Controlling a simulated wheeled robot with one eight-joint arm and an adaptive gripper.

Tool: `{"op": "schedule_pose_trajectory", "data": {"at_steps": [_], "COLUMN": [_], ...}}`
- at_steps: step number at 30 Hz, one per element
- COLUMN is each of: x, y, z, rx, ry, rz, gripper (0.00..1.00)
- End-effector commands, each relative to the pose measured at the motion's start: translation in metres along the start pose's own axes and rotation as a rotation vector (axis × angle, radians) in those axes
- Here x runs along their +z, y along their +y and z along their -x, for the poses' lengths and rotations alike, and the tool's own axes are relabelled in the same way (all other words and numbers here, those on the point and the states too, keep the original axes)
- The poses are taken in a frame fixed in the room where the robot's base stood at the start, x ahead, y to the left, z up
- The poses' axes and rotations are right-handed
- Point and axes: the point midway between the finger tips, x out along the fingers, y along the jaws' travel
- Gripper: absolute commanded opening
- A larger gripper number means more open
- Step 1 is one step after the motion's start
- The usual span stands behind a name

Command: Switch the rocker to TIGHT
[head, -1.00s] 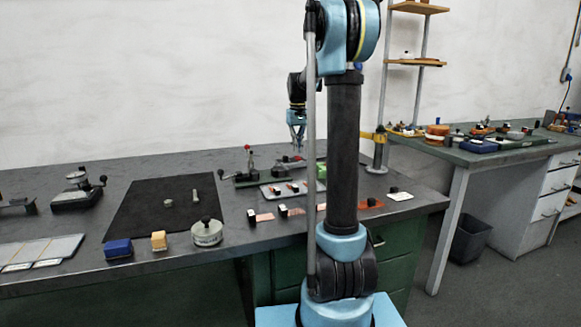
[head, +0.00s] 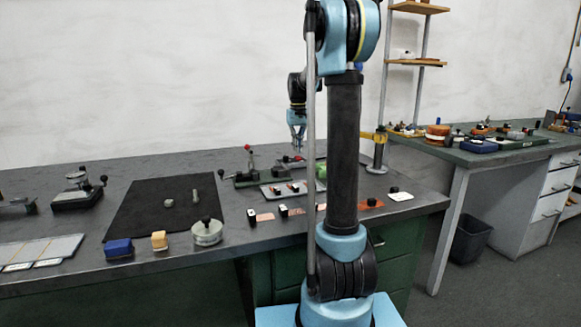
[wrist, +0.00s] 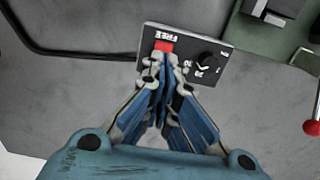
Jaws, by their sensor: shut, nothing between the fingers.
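The rocker (wrist: 164,46) is a small red switch on a dark control panel (wrist: 225,66), seen in the wrist view just ahead of my fingertips. White lettering that seems to read FREE, upside down, stands beside it. No TIGHT label can be made out; my fingers cover the panel part below the rocker. A black knob (wrist: 208,60) with a white mark sits on the panel to the right. My gripper (wrist: 164,62) is shut and empty, its tips at the near edge of the rocker; contact cannot be told. In the head view my gripper (head: 298,145) is small, above the bench's back.
A black cable (wrist: 70,54) runs to the panel from the left. A green device (wrist: 270,30) and a red ball handle (wrist: 311,127) lie to the right. In the head view, a dark mat (head: 160,208) and several small items occupy the bench (head: 75,160).

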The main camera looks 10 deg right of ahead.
Motion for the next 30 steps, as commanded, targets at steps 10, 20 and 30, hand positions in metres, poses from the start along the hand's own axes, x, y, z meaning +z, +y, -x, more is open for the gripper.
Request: {"op": "schedule_pose_trajectory", "data": {"at_steps": [10,20,30], "x": [0.000,0.000,0.000], "y": [0.000,0.001,0.001], "z": [-0.003,-0.007,-0.011], "rx": [0.000,0.000,0.000], "ry": [0.000,0.000,0.000], "rz": [-0.001,-0.001,-0.001], "gripper": [0.00,0.00,0.00]}}
